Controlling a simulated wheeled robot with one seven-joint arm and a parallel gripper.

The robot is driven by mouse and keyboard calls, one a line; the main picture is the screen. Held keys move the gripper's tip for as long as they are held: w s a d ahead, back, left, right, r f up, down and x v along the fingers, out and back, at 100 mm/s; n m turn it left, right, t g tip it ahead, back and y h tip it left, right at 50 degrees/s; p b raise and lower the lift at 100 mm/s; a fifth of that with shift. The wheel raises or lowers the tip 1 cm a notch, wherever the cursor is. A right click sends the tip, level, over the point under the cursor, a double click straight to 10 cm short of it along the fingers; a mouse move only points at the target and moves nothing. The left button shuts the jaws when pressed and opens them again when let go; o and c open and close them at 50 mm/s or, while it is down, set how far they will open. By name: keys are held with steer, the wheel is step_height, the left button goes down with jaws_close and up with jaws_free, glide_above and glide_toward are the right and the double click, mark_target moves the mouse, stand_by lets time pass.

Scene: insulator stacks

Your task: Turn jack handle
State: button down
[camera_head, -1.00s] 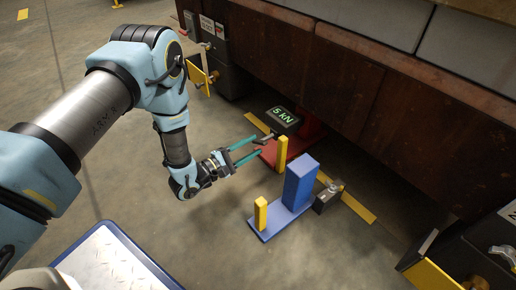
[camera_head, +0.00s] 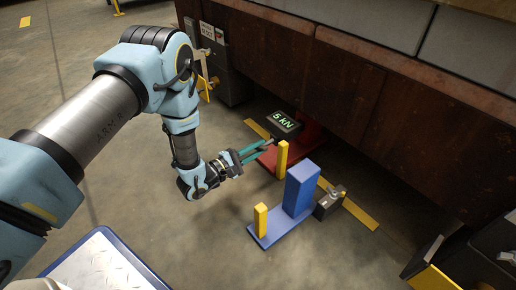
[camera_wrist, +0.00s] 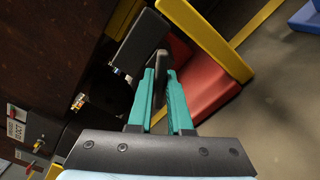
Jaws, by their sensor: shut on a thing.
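The red jack (camera_head: 268,163) stands on the floor at the foot of the brown stack, with a dark display box (camera_head: 285,122) reading "5 kN". My gripper (camera_head: 267,144) reaches in from the left with its two teal fingers brought together at the jack's dark handle, which is mostly hidden in the head view. In the wrist view, my gripper (camera_wrist: 162,76) is shut on the handle (camera_wrist: 162,58), whose dark end shows between and beyond the fingertips. The red body (camera_wrist: 208,88) lies right of the fingers there.
A yellow post (camera_head: 282,158) stands close to the fingertips; its yellow bar (camera_wrist: 212,38) also crosses the wrist view. A blue block on a base (camera_head: 299,188) with another yellow post (camera_head: 260,220) stands to the right. The brown stack wall (camera_head: 335,90) rises behind. Open floor lies in front.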

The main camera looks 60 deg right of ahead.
steer(key=shift+r+m+p, duration=0.15)
steer(key=shift+m+p, duration=0.15)
steer(key=shift+p, duration=0.2)
steer(key=shift+w+r+m+p, duration=0.1)
steer(key=shift+m+p, duration=0.4)
steer(key=shift+p, duration=0.2)
steer(key=shift+m+p, duration=0.75)
steer(key=shift+m, duration=0.05)
steer(key=m+p, duration=0.1)
steer(key=m, duration=0.2)
steer(key=shift+m+p, duration=0.3)
steer(key=shift+p, duration=0.1)
steer(key=shift+m+p, duration=0.45)
steer(key=shift+m, duration=0.75)
steer(key=shift+f+m, duration=0.2)
steer(key=shift+m, duration=0.4)
steer(key=c, duration=0.8)
jaws_free()
steer(key=shift+c, duration=0.2)
